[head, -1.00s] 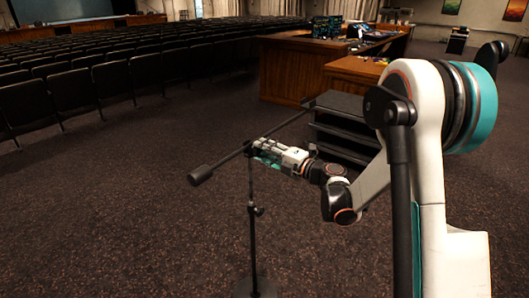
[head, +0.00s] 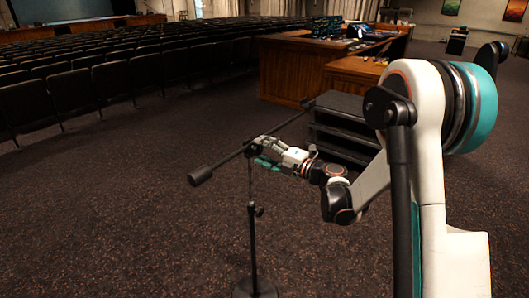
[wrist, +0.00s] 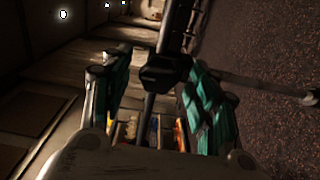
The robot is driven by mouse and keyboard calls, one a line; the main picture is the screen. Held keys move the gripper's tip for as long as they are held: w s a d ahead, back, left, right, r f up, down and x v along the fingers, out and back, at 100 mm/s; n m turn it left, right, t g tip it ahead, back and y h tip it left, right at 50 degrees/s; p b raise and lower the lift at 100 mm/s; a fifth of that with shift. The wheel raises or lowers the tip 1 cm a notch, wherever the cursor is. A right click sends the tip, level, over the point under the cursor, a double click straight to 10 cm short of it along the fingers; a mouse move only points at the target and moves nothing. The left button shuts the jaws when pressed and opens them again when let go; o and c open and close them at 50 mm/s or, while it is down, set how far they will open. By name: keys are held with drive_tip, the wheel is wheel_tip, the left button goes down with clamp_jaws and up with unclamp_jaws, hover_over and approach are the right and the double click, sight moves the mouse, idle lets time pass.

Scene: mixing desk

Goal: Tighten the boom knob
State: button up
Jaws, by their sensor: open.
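A black microphone stand (head: 252,240) stands upright on the carpet. Its boom (head: 228,166) slants across the top, with a thick dark cylinder (head: 200,176) at the lower left end. In the wrist view the dark boom knob (wrist: 166,71) shows at the pivot, between my gripper's teal finger pads. My gripper (head: 257,154) is at the pivot from the right. It also shows in the wrist view (wrist: 160,92), open, with one finger on each side of the knob. Gaps show beside the knob, so the pads look apart from it. In the head view my gripper hides the knob.
A black rack (head: 340,128) stands on the floor behind my arm. A wooden desk (head: 290,70) with mixing gear is beyond it. Rows of dark seats (head: 120,80) fill the left. The carpet around the stand is clear.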

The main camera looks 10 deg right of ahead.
drive_tip(key=shift+s+d, duration=0.1)
drive_tip(key=v, duration=1.1)
drive_tip(key=shift+s+d, duration=0.25)
drive_tip(key=shift+s, duration=0.05)
